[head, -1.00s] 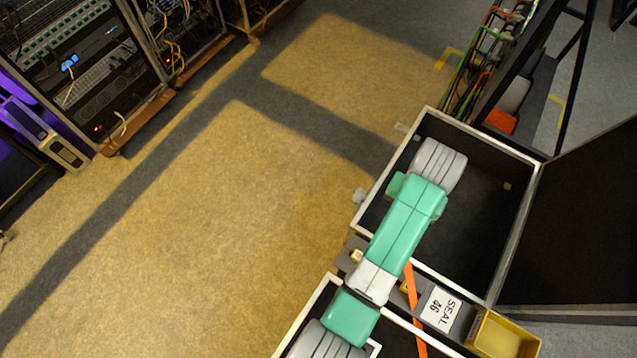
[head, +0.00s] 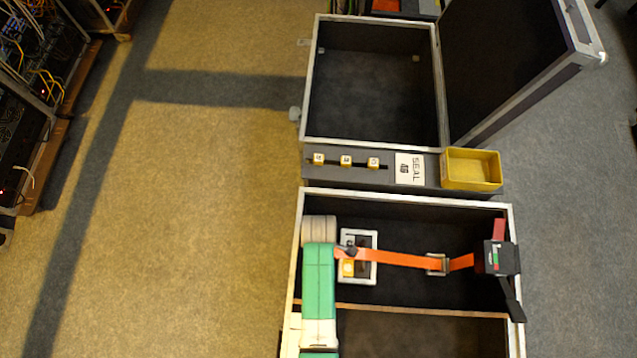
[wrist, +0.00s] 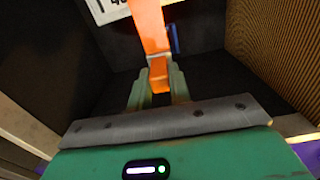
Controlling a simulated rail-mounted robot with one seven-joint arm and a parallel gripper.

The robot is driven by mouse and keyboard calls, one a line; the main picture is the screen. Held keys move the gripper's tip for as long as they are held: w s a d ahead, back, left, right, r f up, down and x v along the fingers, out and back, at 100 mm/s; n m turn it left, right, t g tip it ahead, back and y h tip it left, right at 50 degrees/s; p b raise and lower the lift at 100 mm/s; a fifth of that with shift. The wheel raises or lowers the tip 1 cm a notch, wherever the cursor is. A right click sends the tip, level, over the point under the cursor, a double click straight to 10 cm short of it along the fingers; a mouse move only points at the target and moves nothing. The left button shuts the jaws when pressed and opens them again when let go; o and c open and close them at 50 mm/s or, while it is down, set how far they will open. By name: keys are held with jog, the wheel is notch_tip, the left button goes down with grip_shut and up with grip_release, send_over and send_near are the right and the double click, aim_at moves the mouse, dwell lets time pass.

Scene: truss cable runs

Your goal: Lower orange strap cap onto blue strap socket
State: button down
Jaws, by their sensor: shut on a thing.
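My gripper (wrist: 158,74) is shut on the orange strap cap (wrist: 159,80) at the strap's end, in the wrist view. The orange strap (wrist: 151,28) runs up and away from the fingers. In the head view the strap (head: 398,260) stretches right from my arm's end through a metal buckle (head: 437,264) to a black ratchet (head: 497,258). No contact between cap and socket is visible.
A white-framed plate (head: 372,272) lies in the near case beside my arm. A divider bar with yellow blocks (head: 346,161) and a SEAL card (head: 409,168) crosses behind. A yellow tray (head: 471,169) stands at its right end. The far case's interior (head: 375,95) is empty.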

jog(key=shift+s+f, duration=0.1)
jog(key=shift+s, duration=0.05)
jog(key=shift+f, duration=0.1)
notch_tip(320, 180, down, 7)
jog(key=b, duration=0.8)
jog(key=shift+f, duration=0.15)
jog(key=shift+f+b, duration=0.3)
jog(key=shift+f, duration=0.3)
jog(key=shift+f, duration=0.2)
jog(key=c, duration=1.2)
grip_release()
